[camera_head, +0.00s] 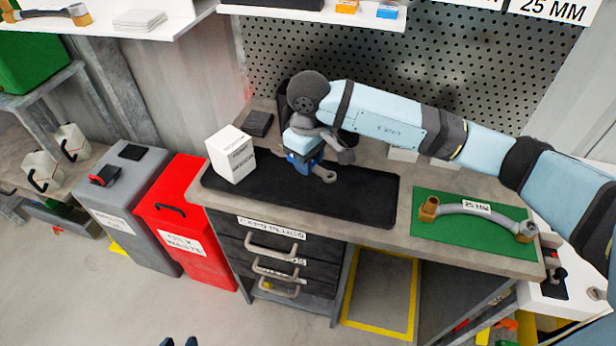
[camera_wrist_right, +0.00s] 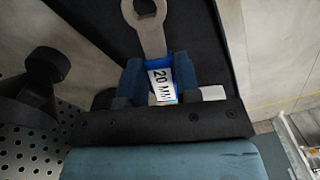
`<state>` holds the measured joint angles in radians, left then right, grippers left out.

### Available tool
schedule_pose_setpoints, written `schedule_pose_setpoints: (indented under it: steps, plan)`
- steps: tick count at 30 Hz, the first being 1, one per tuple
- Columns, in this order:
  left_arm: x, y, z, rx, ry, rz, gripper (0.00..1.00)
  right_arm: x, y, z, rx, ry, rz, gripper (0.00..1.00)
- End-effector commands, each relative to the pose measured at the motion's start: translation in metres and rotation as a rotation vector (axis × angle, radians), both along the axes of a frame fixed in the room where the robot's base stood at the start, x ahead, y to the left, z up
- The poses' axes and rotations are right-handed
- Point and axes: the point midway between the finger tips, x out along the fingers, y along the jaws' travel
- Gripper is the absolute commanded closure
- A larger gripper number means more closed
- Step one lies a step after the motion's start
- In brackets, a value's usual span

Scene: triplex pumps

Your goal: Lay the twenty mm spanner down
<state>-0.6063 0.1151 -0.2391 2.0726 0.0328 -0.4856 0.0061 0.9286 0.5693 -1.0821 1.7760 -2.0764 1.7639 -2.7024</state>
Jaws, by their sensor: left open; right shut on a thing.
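My right gripper (camera_head: 303,163) is shut on the 20 mm spanner (camera_head: 325,174) above the black mat (camera_head: 365,203) on the workbench. In the right wrist view, the grey spanner (camera_wrist_right: 151,38) sticks out between the blue fingers (camera_wrist_right: 160,75), its ring end pointing away from the palm. Its blue-edged label reads "20 MM". The spanner is at or just above the mat; I cannot tell whether it touches. My left gripper (camera_head: 178,341) shows only as two blue fingertips, apart and empty, at the bottom edge of the head view.
A white box (camera_head: 231,154) stands at the mat's left end. A green mat (camera_head: 455,228) with a hose (camera_head: 475,208) lies to the right. A pegboard (camera_head: 420,70) rises behind. The mat's right half is clear. Red (camera_head: 185,225) and grey bins stand left of the bench.

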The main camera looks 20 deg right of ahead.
Motion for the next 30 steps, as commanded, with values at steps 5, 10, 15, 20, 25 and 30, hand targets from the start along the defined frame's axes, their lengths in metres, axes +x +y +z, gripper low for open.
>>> schedule_pose_setpoints:
  steps: [5,10,15,20,25,30]
  plan:
    - [-0.001,0.003,-0.001,0.008,0.001,-0.004,0.57,0.0,0.0,-0.018,0.001,0.0,-0.001,0.97]
    - [-0.001,0.005,-0.002,0.015,0.001,-0.008,0.57,0.0,0.0,-0.033,0.001,0.002,-0.001,0.97]
    - [-0.001,0.005,-0.002,0.014,0.001,-0.007,0.57,0.0,0.0,-0.058,0.001,0.002,-0.001,0.97]
    - [-0.001,0.004,-0.001,0.01,0.001,-0.004,0.57,0.0,0.0,-0.061,0.001,-0.002,0.0,0.97]
    - [0.0,0.002,-0.004,0.005,0.001,-0.001,0.57,0.0,0.0,-0.063,0.001,-0.002,0.0,0.97]
    - [0.0,0.0,-0.004,0.002,-0.002,0.0,0.57,0.0,0.0,-0.064,0.001,-0.001,0.0,0.51]
